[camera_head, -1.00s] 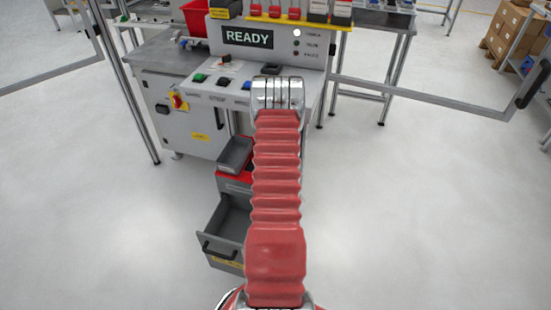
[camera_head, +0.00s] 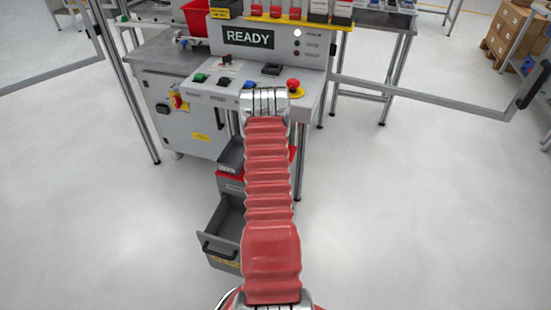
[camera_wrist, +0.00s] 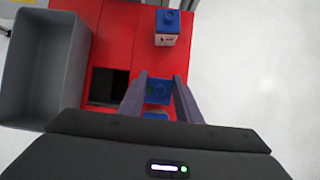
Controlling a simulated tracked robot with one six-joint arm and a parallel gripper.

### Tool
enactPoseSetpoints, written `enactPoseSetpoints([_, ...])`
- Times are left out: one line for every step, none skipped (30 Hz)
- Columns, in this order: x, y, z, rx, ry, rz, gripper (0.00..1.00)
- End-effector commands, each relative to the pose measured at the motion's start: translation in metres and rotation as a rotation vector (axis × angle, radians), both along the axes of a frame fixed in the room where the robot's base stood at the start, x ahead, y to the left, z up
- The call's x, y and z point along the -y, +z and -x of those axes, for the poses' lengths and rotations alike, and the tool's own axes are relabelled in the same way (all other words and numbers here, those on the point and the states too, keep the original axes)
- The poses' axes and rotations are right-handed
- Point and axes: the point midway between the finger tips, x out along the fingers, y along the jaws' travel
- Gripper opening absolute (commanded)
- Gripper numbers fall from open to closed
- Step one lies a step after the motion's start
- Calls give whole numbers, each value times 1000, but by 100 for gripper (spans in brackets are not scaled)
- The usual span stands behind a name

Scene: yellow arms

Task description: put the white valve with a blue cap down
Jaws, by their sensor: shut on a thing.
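In the wrist view my gripper (camera_wrist: 160,92) is shut on the white valve with a blue cap (camera_wrist: 158,88). Mostly the blue of the held valve shows between the fingers; its white body is hidden. It is over a red surface (camera_wrist: 128,52), to the right of a dark square opening. I cannot tell whether the valve touches the surface. A second white piece with a blue cap (camera_wrist: 167,27) stands on the red surface farther off. In the head view my arm hides the gripper and the held valve.
A grey bin (camera_wrist: 42,65) lies left of the red surface, with a dark square opening (camera_wrist: 108,87) between it and my fingers. In the head view a grey drawer (camera_head: 222,232) stands open below. A console with a READY display (camera_head: 248,39) and red button (camera_head: 293,84) is behind.

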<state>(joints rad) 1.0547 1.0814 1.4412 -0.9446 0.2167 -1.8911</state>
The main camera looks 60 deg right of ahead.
Motion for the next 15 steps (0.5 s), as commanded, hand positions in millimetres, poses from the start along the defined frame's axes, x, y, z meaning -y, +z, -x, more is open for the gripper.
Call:
enactPoseSetpoints([1,-2,0,2,0,1,7])
enactPoseSetpoints([1,-2,0,2,-1,1,7])
enactPoseSetpoints([1,-2,0,2,-1,2,7])
enactPoseSetpoints([1,-2,0,2,-1,2,7])
enactPoseSetpoints([1,-2,0,1,-2,2,7])
enactPoseSetpoints([1,-2,0,1,-2,1,7])
enactPoseSetpoints([1,-2,0,1,-2,1,7])
enactPoseSetpoints([1,-2,0,1,-2,1,7])
enactPoseSetpoints([1,-2,0,1,-2,1,7])
enactPoseSetpoints([1,-3,0,1,-2,1,7])
enactPoseSetpoints([0,-3,0,1,-2,1,7])
enactPoseSetpoints([0,-4,0,1,-1,1,32])
enactPoseSetpoints([0,-4,0,1,-2,1,34])
enactPoseSetpoints([0,-4,0,1,-2,1,36])
enactPoseSetpoints([0,-4,0,1,-2,1,39])
